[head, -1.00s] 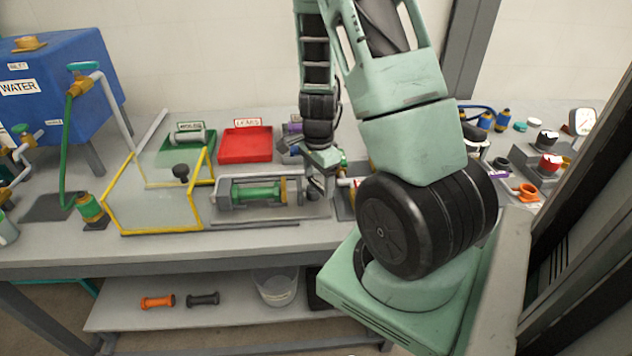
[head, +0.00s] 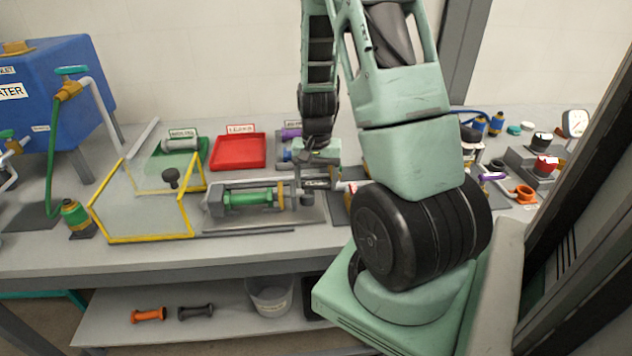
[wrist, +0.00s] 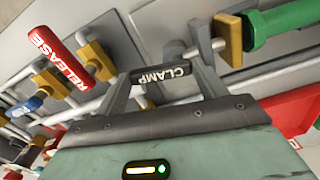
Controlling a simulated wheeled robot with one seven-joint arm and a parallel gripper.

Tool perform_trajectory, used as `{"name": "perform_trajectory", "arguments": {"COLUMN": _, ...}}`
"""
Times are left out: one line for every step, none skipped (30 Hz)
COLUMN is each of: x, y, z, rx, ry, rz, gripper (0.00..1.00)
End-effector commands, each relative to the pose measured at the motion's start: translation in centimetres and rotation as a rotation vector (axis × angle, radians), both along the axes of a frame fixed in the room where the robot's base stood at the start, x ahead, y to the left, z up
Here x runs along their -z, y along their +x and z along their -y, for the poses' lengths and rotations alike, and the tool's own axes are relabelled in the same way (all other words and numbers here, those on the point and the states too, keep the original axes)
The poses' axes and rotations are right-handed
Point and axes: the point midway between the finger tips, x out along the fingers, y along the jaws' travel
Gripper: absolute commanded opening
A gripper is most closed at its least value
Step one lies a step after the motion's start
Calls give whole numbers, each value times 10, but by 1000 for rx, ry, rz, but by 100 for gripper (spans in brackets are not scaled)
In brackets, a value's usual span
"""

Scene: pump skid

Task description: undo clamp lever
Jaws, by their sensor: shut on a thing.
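The clamp lever (wrist: 168,72) has a black grip with white CLAMP lettering, seen in the wrist view. My gripper (wrist: 160,80) is shut on this grip, one finger at each end. In the head view my gripper (head: 303,178) is at the right end of the filter housing (head: 252,198), a green cylinder in a grey cradle. The green part also shows at top right in the wrist view (wrist: 282,25). The lever's linkage is partly hidden by the fingers.
A red lever marked RELEASE (wrist: 62,55) stands left of the clamp lever, among pale pipes. A yellow-edged clear guard (head: 145,215) is left of the housing. A red tray (head: 239,152) and a green tray (head: 165,158) lie behind.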

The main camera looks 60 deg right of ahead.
Motion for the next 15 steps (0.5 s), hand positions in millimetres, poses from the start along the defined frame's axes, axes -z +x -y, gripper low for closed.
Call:
{"name": "perform_trajectory", "arguments": {"x": 0, "y": 1, "z": 2, "rx": -27, "ry": -2, "rz": 2, "gripper": 48}}
{"name": "perform_trajectory", "arguments": {"x": 0, "y": 1, "z": 2, "rx": -45, "ry": -2, "rz": 2, "gripper": 48}}
{"name": "perform_trajectory", "arguments": {"x": 0, "y": 1, "z": 2, "rx": -68, "ry": -2, "rz": 2, "gripper": 48}}
{"name": "perform_trajectory", "arguments": {"x": 0, "y": 2, "z": 2, "rx": -84, "ry": -1, "rz": 2, "gripper": 48}}
{"name": "perform_trajectory", "arguments": {"x": 0, "y": 2, "z": 2, "rx": -98, "ry": -1, "rz": 2, "gripper": 48}}
{"name": "perform_trajectory", "arguments": {"x": 0, "y": 2, "z": 3, "rx": -116, "ry": -1, "rz": 2, "gripper": 48}}
{"name": "perform_trajectory", "arguments": {"x": 0, "y": 2, "z": 3, "rx": -127, "ry": -1, "rz": 2, "gripper": 48}}
{"name": "perform_trajectory", "arguments": {"x": 0, "y": 2, "z": 3, "rx": -137, "ry": 0, "rz": 1, "gripper": 48}}
{"name": "perform_trajectory", "arguments": {"x": 0, "y": 2, "z": 3, "rx": -150, "ry": 0, "rz": 1, "gripper": 48}}
{"name": "perform_trajectory", "arguments": {"x": 0, "y": 3, "z": 4, "rx": -159, "ry": 0, "rz": 1, "gripper": 48}}
{"name": "perform_trajectory", "arguments": {"x": 0, "y": 3, "z": 4, "rx": -166, "ry": 0, "rz": 1, "gripper": 48}}
{"name": "perform_trajectory", "arguments": {"x": 0, "y": 3, "z": 4, "rx": -173, "ry": -1, "rz": 1, "gripper": 48}}
{"name": "perform_trajectory", "arguments": {"x": 0, "y": 3, "z": 4, "rx": -178, "ry": -1, "rz": 1, "gripper": 48}}
{"name": "perform_trajectory", "arguments": {"x": 0, "y": 3, "z": 4, "rx": -183, "ry": -1, "rz": 1, "gripper": 48}}
{"name": "perform_trajectory", "arguments": {"x": 0, "y": 3, "z": 4, "rx": -188, "ry": -1, "rz": 1, "gripper": 48}}
